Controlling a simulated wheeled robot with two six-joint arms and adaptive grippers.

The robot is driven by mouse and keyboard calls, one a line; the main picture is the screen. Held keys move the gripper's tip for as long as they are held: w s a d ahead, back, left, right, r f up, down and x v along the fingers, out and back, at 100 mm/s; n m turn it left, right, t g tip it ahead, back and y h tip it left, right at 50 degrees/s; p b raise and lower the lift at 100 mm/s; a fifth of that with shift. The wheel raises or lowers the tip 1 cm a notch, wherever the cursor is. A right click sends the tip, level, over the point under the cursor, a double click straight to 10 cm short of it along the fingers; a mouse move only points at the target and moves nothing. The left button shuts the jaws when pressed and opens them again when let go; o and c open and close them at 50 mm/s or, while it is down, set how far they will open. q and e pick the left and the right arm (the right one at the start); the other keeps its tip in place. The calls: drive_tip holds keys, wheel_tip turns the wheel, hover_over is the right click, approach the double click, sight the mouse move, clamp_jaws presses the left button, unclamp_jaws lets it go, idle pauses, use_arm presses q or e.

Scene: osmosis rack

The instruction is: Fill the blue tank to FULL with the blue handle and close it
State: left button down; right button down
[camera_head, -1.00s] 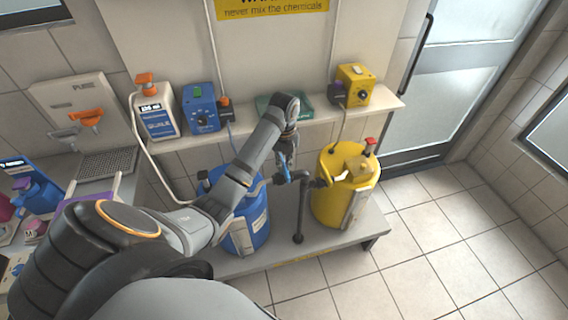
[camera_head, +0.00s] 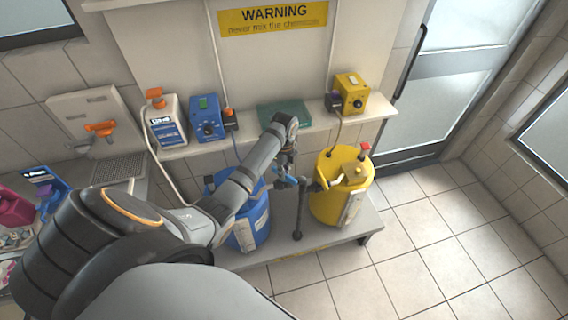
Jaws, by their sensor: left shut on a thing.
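The blue tank (camera_head: 252,222) stands on the low grey bench, partly hidden behind my left arm. A dark pipe with the blue handle (camera_head: 284,183) stands between it and the yellow tank (camera_head: 335,205). My left gripper (camera_head: 286,165) points down at the top of this pipe and is shut on the blue handle. Its fingers are small and dark, so the exact grip is hard to make out. The fill level and any FULL mark on the blue tank cannot be read. My right gripper is not in view.
A blue pump box (camera_head: 206,120), a white bottle (camera_head: 164,120), a green tray (camera_head: 283,113) and a yellow pump box (camera_head: 349,93) stand on the shelf above. An orange-handled tap (camera_head: 100,129) is at the left. The tiled floor (camera_head: 430,240) at the right is clear.

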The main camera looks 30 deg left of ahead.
use_arm(q)
drive_tip(key=shift+r+n+p, duration=0.2)
drive_tip(key=shift+n+p, duration=0.5)
drive_tip(key=shift+n, duration=0.3)
drive_tip(key=shift+f+n+p, duration=0.15)
drive_tip(key=shift+n+p, duration=0.25)
drive_tip(key=shift+n, duration=0.5)
drive_tip(key=n, duration=0.2)
drive_tip(key=shift+f+n, duration=0.1)
drive_tip(key=shift+n, duration=2.5)
